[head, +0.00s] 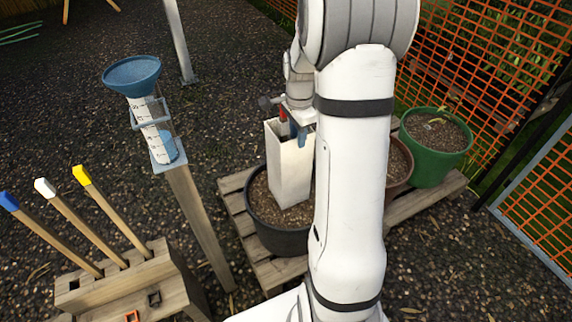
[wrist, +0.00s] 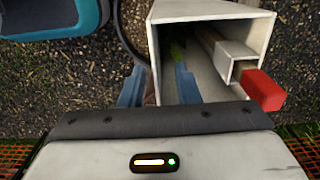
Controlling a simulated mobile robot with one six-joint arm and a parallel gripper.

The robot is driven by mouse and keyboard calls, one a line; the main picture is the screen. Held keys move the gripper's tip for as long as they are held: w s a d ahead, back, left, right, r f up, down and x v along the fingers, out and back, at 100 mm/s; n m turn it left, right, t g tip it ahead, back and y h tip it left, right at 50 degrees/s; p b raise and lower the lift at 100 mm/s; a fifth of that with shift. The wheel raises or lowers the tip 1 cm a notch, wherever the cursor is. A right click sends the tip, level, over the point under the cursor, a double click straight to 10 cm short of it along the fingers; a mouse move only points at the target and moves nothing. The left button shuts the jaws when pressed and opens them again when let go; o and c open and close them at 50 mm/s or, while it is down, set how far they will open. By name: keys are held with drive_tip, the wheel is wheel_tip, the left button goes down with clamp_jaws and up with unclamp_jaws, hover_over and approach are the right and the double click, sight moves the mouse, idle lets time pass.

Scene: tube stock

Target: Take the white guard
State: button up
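The white guard (head: 289,168) is a tall square tube with an open top. It stands upright in a dark pot (head: 283,242) of soil. In the wrist view I look down into the guard (wrist: 211,11). A red-capped stake (wrist: 262,90) stands in its right side, and something green (wrist: 177,52) shows inside. My gripper (wrist: 160,88) has two blue fingers set apart at the guard's top, one outside its left wall and one inside. It also shows in the head view (head: 298,133). I see a gap between the fingers and no clear grip on the wall.
The pot stands on a wooden pallet (head: 236,184) with a brown pot (head: 399,165) and a green pot (head: 436,150). A rain gauge with a blue funnel (head: 131,72) tops a post at left. A wooden block (head: 120,285) holds several colour-tipped stakes. Orange mesh fencing (head: 480,70) stands at right.

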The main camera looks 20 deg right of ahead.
drive_tip(key=b, duration=0.2)
hover_over(289, 164)
drive_tip(key=d, duration=0.3)
wheel_tip(289, 164, down, 5)
drive_tip(key=shift+w+r, duration=0.1)
drive_tip(key=shift+w, duration=0.05)
clamp_jaws()
